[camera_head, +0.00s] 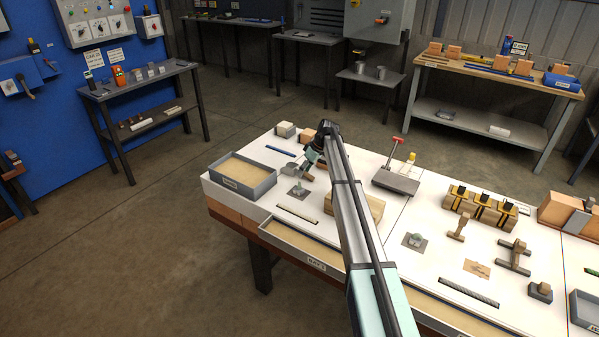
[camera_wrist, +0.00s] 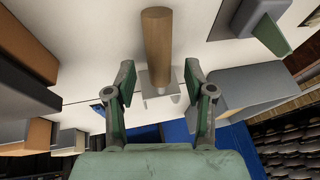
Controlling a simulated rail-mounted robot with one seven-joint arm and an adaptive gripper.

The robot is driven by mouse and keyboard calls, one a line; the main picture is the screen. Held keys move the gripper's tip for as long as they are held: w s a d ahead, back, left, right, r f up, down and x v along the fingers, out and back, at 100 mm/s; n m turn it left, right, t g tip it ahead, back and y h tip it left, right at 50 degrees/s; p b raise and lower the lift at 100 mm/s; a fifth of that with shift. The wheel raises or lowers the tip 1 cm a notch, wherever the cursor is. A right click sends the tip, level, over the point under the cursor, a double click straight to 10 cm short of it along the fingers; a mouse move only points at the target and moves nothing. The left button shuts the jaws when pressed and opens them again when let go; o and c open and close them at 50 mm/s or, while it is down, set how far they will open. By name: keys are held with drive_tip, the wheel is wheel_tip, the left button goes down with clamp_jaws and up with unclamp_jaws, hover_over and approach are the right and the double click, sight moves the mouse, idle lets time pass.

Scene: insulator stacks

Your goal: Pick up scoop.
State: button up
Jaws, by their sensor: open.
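The scoop shows in the wrist view as a brown wooden handle (camera_wrist: 157,45) above a pale metal part (camera_wrist: 160,88), on the white tabletop. In the head view a small grey metal shape, likely the scoop (camera_head: 291,169), lies beside the end of my arm. My gripper (camera_wrist: 158,75) is open, its two dark green fingers on either side of the scoop in the picture. Nothing is held between them. I cannot tell how far the fingertips are above the scoop. In the head view my gripper (camera_head: 309,160) is small and partly hidden by my arm.
A grey tray of sand (camera_head: 262,189) stands at the table's left end. A small plate with a greenish piece (camera_head: 298,191) lies close by. Blocks (camera_head: 286,130) stand behind. A grey scale-like device (camera_head: 395,181) is right of my arm.

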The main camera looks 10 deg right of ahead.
drive_tip(key=shift+a+f, duration=0.2)
drive_tip(key=shift+f, duration=0.2)
clamp_jaws()
drive_tip(key=shift+r, duration=0.15)
wheel_tip(320, 180, up, 20)
drive_tip(key=b, duration=0.3)
